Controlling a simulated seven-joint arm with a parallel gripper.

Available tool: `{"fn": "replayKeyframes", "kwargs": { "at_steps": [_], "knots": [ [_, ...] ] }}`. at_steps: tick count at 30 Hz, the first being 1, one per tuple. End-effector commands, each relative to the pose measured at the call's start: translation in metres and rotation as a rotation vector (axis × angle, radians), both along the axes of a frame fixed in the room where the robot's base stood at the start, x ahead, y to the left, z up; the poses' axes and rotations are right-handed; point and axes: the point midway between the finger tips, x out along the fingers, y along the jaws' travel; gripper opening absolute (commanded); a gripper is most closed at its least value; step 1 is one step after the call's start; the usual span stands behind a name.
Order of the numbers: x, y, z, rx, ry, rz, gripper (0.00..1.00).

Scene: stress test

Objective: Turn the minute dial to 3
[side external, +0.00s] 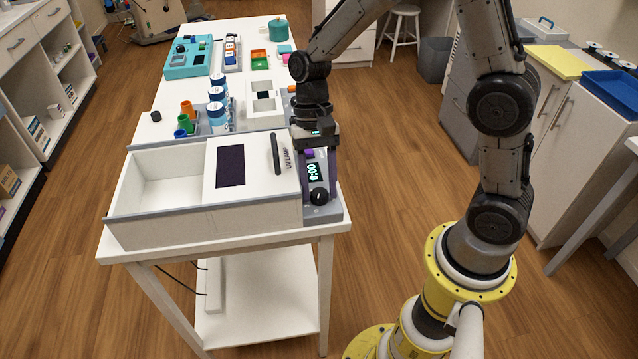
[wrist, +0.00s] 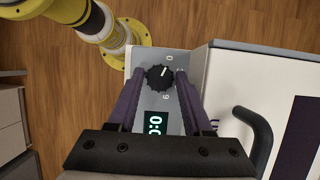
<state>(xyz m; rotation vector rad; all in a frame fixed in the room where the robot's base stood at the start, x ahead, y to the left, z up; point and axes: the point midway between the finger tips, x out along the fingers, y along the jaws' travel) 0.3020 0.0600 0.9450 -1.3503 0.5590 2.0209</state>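The minute dial (side external: 319,197) is a round black ridged knob on a grey panel at the right end of the white UV lamp box. In the wrist view the dial (wrist: 160,78) has a white pointer mark near the printed 0. The display (side external: 313,172) above it reads 0:00 and is partly hidden in the wrist view (wrist: 154,124). My gripper (wrist: 163,74) has its two purple fingers apart, one on each side of the dial. I cannot tell whether the fingers touch it. In the side view my gripper (side external: 316,170) hangs over the panel.
The UV lamp box (side external: 160,231) has a lid with a dark window (side external: 231,165) and a black handle (side external: 275,153) close to my gripper. Blue-capped jars (side external: 217,111), a white tray (side external: 264,102) and a teal device (side external: 188,62) stand farther back. Floor lies right of the table.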

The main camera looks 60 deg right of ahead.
Motion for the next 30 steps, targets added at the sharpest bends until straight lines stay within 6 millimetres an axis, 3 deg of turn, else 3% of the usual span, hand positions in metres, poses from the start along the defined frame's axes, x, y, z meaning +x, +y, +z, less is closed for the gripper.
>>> {"fn": "replayKeyframes", "kwargs": {
  "at_steps": [1,8,20,30],
  "knots": [
    [0.0000,0.0000,0.0001,0.000,0.000,0.000,0.40],
    [0.0002,-0.0002,0.0003,0.000,0.000,0.000,0.00],
    [-0.0003,-0.0008,0.0007,0.000,0.000,-0.050,0.00],
    [-0.0012,-0.0019,0.0014,0.000,-0.003,-0.287,0.00]
  ]
}}
